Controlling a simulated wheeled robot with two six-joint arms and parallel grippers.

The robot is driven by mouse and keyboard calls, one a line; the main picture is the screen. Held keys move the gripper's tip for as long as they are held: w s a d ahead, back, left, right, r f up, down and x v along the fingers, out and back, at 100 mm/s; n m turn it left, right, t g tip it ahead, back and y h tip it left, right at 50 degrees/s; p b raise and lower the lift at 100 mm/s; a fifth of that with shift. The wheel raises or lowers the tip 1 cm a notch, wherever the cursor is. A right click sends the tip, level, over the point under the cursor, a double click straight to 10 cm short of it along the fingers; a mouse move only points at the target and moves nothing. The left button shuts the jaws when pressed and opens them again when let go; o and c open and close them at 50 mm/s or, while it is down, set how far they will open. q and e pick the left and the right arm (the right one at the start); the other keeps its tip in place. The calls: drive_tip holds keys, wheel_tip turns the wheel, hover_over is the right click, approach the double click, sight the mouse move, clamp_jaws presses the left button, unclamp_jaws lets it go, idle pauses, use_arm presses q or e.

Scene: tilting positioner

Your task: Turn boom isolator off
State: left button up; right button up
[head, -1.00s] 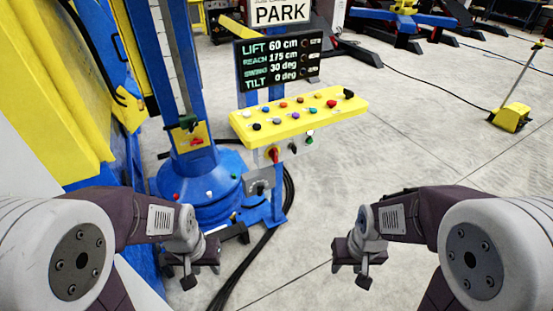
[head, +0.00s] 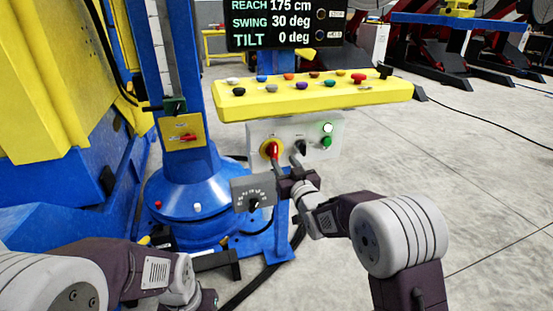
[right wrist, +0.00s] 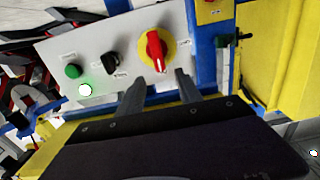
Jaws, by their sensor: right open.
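A red rotary handle on a round yellow plate (head: 271,149) sits on the grey panel under the yellow console; it also shows in the right wrist view (right wrist: 153,50). Its handle stands roughly upright. A red lever on a yellow plate (head: 184,130) is on the blue column to the left. I cannot read which is labelled boom isolator. My right gripper (head: 288,159) is open and empty, its fingers pointing at the panel just below the rotary handle; the fingers show in the right wrist view (right wrist: 159,90). My left gripper (head: 200,298) is low at the bottom edge, partly cut off.
A black knob (head: 301,147), a lit white lamp (head: 327,128) and a green button (head: 326,142) share the grey panel (head: 255,133). The yellow console (head: 230,107) with several coloured buttons overhangs it. A grey dial box (head: 253,193) sits just below-left of my right gripper.

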sight(276, 149)
drive_tip(key=b+x, duration=0.1)
drive_tip(key=x, duration=0.6)
drive_tip(key=shift+w+a+f+b, duration=0.1)
drive_tip(key=shift+w+b, duration=0.2)
drive_tip(key=shift+w+a, duration=0.15)
drive_tip(key=shift+w, duration=0.45)
clamp_jaws()
